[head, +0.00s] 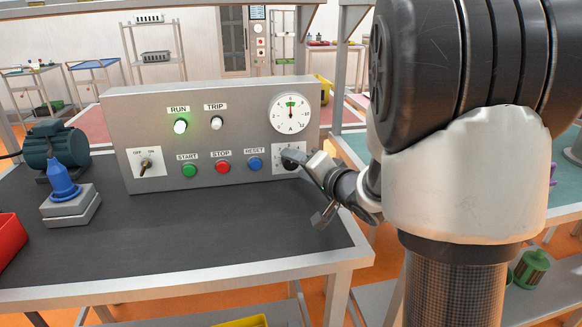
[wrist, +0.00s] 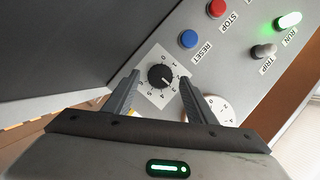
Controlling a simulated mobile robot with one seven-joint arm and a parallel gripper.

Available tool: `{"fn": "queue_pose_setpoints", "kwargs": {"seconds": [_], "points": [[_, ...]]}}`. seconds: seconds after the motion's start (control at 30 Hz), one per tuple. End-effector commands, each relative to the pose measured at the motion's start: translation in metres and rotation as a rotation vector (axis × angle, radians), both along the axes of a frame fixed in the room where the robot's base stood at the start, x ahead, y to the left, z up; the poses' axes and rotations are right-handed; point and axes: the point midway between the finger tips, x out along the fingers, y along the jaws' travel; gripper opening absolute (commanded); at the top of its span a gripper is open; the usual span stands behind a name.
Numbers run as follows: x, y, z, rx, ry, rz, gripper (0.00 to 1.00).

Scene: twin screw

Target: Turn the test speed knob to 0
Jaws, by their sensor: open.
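The test speed knob (wrist: 161,75) is a round black knob on a white numbered plate (wrist: 148,87) in the wrist view. Its pale mark seems to point toward the middle numbers, but I cannot read it surely. My gripper (wrist: 159,82) is open, with one finger on each side of the knob in this view. I cannot tell whether either finger touches it. In the head view my gripper (head: 303,160) is at the lower right of the grey control panel (head: 215,110) and hides much of the knob.
A dial meter (head: 290,113) is above the knob. START (head: 190,170), STOP (head: 222,167) and RESET (head: 255,164) buttons line the panel, with an off/on toggle (head: 146,166) at left. The RUN lamp (head: 180,126) glows green. The dark tabletop (head: 200,235) in front is clear.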

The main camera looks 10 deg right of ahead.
Motion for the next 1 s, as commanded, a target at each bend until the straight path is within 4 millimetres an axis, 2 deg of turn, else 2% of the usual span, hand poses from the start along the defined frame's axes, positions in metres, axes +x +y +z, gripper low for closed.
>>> {"fn": "queue_pose_setpoints", "kwargs": {"seconds": [0.2, 0.5, 0.77, 1.0], "points": [[0.018, 0.006, -0.004, -0.001, 0.000, 0.000, 0.51], [0.019, 0.006, -0.004, 0.000, 0.000, -0.001, 0.51], [0.019, 0.006, -0.004, 0.000, -0.001, -0.001, 0.10], [0.019, 0.006, -0.003, -0.019, 0.001, 0.000, 0.10]]}}
